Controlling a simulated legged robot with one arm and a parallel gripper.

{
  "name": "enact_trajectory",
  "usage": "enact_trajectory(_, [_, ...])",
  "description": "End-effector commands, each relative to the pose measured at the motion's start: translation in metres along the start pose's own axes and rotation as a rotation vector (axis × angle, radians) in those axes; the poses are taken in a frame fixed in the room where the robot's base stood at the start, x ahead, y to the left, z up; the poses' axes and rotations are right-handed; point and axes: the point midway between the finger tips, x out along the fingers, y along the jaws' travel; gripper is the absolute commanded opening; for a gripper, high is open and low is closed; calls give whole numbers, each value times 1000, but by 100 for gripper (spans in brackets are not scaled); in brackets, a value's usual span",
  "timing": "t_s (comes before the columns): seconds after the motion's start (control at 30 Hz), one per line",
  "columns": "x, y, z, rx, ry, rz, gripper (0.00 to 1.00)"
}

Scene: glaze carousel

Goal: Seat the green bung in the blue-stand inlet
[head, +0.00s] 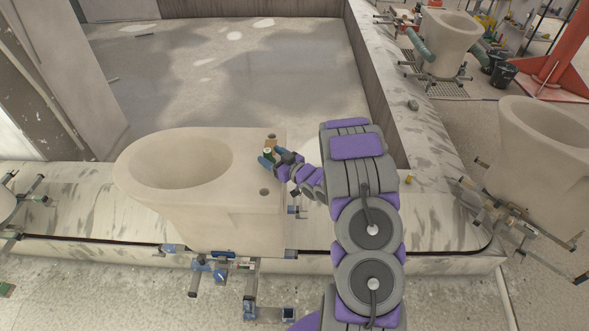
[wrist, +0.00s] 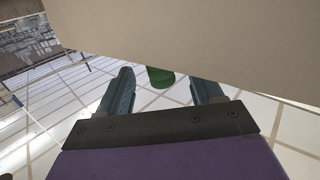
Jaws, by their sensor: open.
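The beige toilet bowl (head: 215,225) rests on a stand with blue clamps (head: 215,265) at the conveyor's edge. My gripper (head: 268,155) is at the deck's far right corner, by a small green thing. In the wrist view my gripper (wrist: 163,88) is open, and the green bung (wrist: 160,77) shows between its fingers. The bung's upper part is hidden behind a beige surface (wrist: 220,40). I cannot tell whether the fingers touch the bung.
A small tan block (head: 271,138) is just beyond my gripper. Other beige bowls stand on the right (head: 545,150) and at the back right (head: 447,42). A small yellow object (head: 409,179) and a grey-green piece (head: 413,104) lie on the conveyor. The floor beyond is mostly open.

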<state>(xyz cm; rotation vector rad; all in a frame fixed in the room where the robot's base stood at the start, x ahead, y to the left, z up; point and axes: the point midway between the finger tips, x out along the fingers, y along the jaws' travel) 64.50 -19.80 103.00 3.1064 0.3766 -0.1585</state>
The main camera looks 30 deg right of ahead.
Motion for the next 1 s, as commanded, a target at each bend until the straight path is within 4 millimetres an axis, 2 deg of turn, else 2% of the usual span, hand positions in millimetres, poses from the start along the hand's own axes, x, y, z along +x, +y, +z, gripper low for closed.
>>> enact_trajectory(0.3, [-73,2,1,4,-3,6,66])
enact_trajectory(0.6, [-129,1,2,3,-5,4,66])
enact_trajectory(0.8, [-146,1,2,3,-1,2,66])
enact_trajectory(1.0, [-149,0,2,3,-1,1,66])
